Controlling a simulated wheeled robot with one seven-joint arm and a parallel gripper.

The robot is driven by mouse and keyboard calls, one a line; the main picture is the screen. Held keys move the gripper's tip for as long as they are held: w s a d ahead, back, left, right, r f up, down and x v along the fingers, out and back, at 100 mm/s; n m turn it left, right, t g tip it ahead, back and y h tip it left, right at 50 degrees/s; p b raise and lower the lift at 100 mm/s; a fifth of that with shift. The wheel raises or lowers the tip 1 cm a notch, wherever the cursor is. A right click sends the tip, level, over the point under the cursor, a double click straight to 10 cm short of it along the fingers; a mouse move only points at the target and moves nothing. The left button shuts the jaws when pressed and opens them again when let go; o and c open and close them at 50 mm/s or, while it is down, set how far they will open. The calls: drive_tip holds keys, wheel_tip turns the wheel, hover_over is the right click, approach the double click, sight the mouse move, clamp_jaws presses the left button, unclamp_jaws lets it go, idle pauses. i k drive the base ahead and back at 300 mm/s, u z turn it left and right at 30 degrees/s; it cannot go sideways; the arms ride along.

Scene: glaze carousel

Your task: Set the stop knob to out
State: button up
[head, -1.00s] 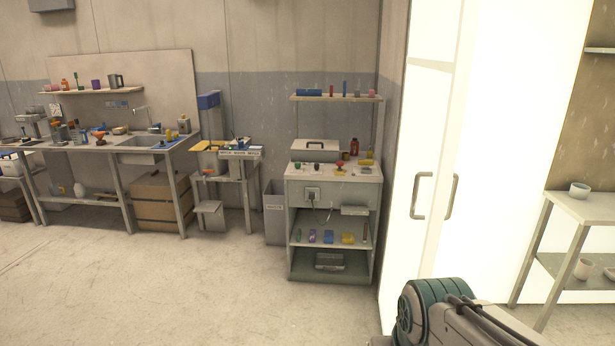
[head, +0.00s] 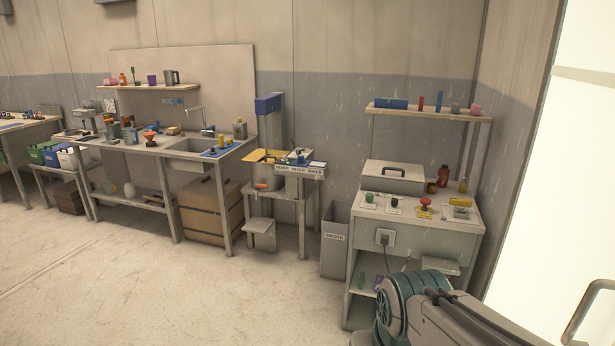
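A red mushroom-shaped knob (head: 426,202) on a yellow base is on the top of the grey cabinet (head: 430,238) at the right; it looks like the stop knob. It is too small to tell whether it is in or out. A green knob (head: 369,197) and a black knob (head: 394,202) are in a row to its left. Part of my arm shows at the bottom right and hides the cabinet's lower right part. My gripper is outside the view.
A lidded grey box (head: 393,177) stands behind the knobs, under a wall shelf (head: 430,111). A grey bin (head: 335,240) stands left of the cabinet. A small stand (head: 283,192) and a sink bench (head: 165,150) are farther left. The floor (head: 150,290) in front is clear.

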sight(425, 201)
drive_tip(key=z, duration=0.15)
drive_tip(key=i, duration=1.65)
drive_tip(key=z, duration=0.75)
drive_tip(key=i, duration=1.2)
drive_tip(key=z, duration=0.45)
